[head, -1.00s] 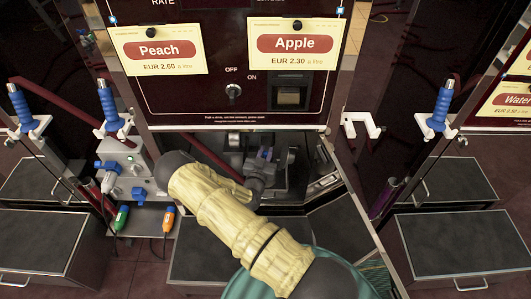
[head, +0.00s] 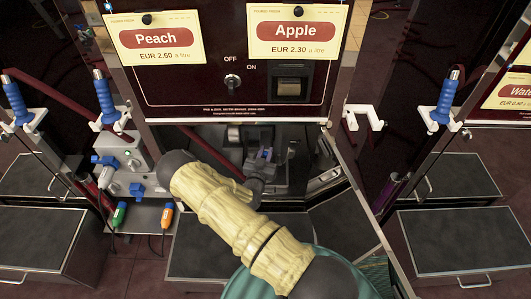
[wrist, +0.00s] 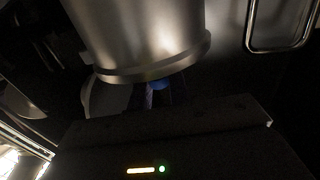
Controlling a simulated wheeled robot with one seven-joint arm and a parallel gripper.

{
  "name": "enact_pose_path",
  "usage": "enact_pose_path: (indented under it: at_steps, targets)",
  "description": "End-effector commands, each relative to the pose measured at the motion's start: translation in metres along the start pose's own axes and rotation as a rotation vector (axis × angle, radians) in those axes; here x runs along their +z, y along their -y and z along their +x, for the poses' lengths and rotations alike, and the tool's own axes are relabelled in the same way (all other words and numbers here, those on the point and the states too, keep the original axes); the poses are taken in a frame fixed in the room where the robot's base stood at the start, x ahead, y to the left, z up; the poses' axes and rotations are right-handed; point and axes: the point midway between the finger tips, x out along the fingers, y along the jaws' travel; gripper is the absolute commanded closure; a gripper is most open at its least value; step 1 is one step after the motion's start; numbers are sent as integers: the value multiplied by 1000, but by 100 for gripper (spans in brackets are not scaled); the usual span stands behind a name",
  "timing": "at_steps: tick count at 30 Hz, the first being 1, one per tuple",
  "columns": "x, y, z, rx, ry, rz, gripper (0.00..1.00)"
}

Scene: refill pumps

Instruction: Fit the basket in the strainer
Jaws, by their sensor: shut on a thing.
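My gripper (wrist: 160,98) is a dark shape low in the wrist view and is shut on a small blue part that shows between its fingers. Which object that blue part belongs to is too dark to tell. A large bare-metal cylinder with a flanged lower rim (wrist: 150,70) stands just beyond and above the fingers; it may be the strainer body. Whether it touches the held thing is unclear. In the head view, my gripper (head: 264,158) is inside the open bay under the Apple panel, partly hidden by my yellow-sleeved arm. I cannot make out the basket clearly.
The bay has a front panel (head: 235,85) above and a metal side edge at right. A grey box with blue fittings (head: 122,155) stands left of it. Dark step boxes (head: 455,245) flank the bay. A metal loop (wrist: 278,25) is at upper right in the wrist view.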

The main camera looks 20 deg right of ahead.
Motion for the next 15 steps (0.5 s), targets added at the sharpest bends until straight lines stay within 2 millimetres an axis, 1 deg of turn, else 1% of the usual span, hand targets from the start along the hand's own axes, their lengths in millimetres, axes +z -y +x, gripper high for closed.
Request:
enact_pose_path:
  at_steps: [11,12,14,15]
  targets:
    - [14,0,0,0,0,0,94]
    - [13,0,0,0,0,0,77]
    - [12,0,0,0,0,0,65]
    - [12,0,0,0,0,0,58]
